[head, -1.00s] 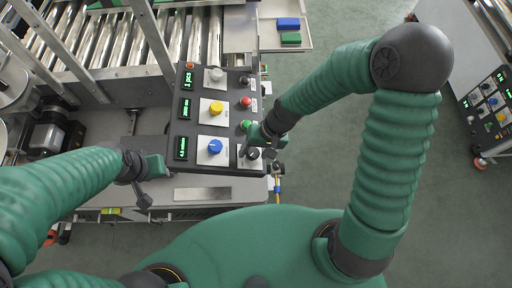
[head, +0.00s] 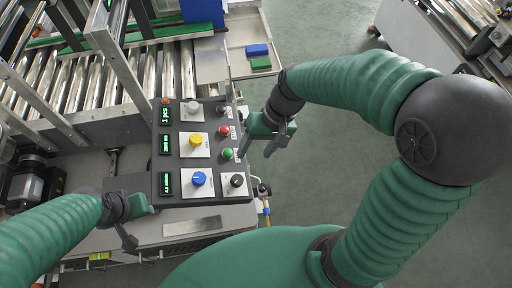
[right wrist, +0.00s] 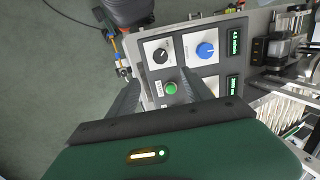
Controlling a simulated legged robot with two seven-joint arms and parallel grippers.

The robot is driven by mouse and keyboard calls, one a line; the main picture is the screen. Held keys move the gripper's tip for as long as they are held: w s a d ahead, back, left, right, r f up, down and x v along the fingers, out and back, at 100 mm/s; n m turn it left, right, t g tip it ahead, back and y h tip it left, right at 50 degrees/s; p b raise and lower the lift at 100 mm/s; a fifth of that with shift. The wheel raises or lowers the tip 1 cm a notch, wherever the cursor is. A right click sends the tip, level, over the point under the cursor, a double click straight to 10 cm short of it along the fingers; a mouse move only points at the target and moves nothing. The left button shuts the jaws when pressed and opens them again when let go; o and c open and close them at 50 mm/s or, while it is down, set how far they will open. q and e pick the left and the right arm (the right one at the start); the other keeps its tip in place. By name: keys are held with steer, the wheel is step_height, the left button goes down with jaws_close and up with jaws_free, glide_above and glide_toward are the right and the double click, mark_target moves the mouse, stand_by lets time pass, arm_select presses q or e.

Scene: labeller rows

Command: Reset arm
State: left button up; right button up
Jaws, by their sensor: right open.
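The control panel (head: 180,150) is a dark box with a white, a yellow and a blue knob, a black knob (head: 236,181), small buttons and green lit displays. My right gripper (head: 257,150) is open and empty, just right of the panel's right edge and apart from it. In the right wrist view its two fingers (right wrist: 160,95) stand apart, with the green button (right wrist: 170,88) seen between them. My left gripper (head: 130,230) is at the panel's lower left corner, pointing down. Its finger gap is not clear.
A roller conveyor (head: 120,75) with metal uprights lies behind and left of the panel. A tray (head: 240,60) holds a blue block (head: 257,49) and a green block (head: 261,63). Open floor (head: 320,140) lies right of the panel. Another machine (head: 445,30) stands at the upper right.

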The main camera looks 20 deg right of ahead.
steer(key=s+d+f+n+t+h, duration=0.2)
steer(key=s+d+f+h, duration=0.1)
steer(key=d+f+h, duration=0.1)
steer(key=shift+s+d+f, duration=0.25)
steer(key=shift+d+f, duration=0.3)
steer(key=shift+d, duration=0.15)
stand_by(2.2)
